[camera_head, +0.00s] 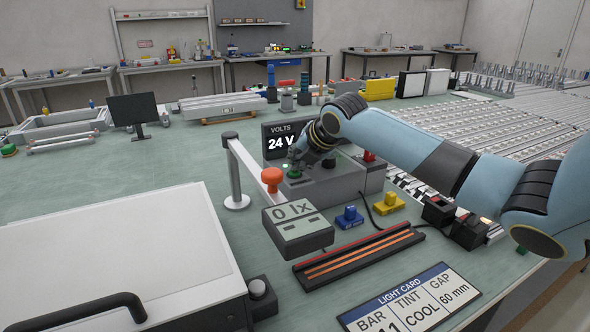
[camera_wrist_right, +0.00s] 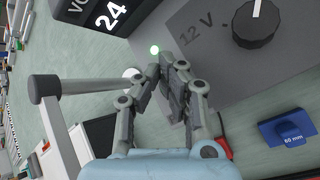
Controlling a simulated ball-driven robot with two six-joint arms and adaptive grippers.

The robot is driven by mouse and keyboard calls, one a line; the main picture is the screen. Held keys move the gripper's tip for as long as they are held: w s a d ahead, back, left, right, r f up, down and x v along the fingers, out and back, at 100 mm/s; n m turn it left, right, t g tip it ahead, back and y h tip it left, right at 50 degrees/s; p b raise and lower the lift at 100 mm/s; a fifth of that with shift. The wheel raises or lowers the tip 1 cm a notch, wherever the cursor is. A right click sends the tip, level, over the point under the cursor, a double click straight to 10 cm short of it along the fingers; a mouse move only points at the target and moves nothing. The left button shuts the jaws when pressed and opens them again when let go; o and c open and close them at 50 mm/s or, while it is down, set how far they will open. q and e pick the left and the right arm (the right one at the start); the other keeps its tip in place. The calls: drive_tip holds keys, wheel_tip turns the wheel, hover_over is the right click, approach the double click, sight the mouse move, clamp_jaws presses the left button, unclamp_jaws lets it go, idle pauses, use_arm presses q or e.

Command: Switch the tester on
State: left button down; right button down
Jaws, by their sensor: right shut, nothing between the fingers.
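The tester is a grey box (camera_head: 335,188) in the middle of the head view, with a black display (camera_head: 279,143) reading "VOLTS 24 V" behind it. In the wrist view its grey top (camera_wrist_right: 205,65) bears a "12 V" mark, a black knob (camera_wrist_right: 254,24) and a small glowing green-white lamp (camera_wrist_right: 155,50). A green button (camera_head: 293,173) shows on the box in the head view. My right gripper (camera_head: 297,157) is shut and empty, its fingertips (camera_wrist_right: 166,72) over the box's top near the lamp. Whether they touch it I cannot tell. My left gripper is out of view.
In front are a meter reading "0 lx" (camera_head: 298,225), blue (camera_head: 349,217) and yellow (camera_head: 388,204) blocks and a slotted black rail (camera_head: 358,256). A large white panel box (camera_head: 120,250) fills the lower left.

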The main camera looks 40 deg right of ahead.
drive_tip(key=shift+r, duration=0.3)
wheel_tip(320, 180, up, 6)
drive_tip(key=p, duration=0.6)
idle(0.5)
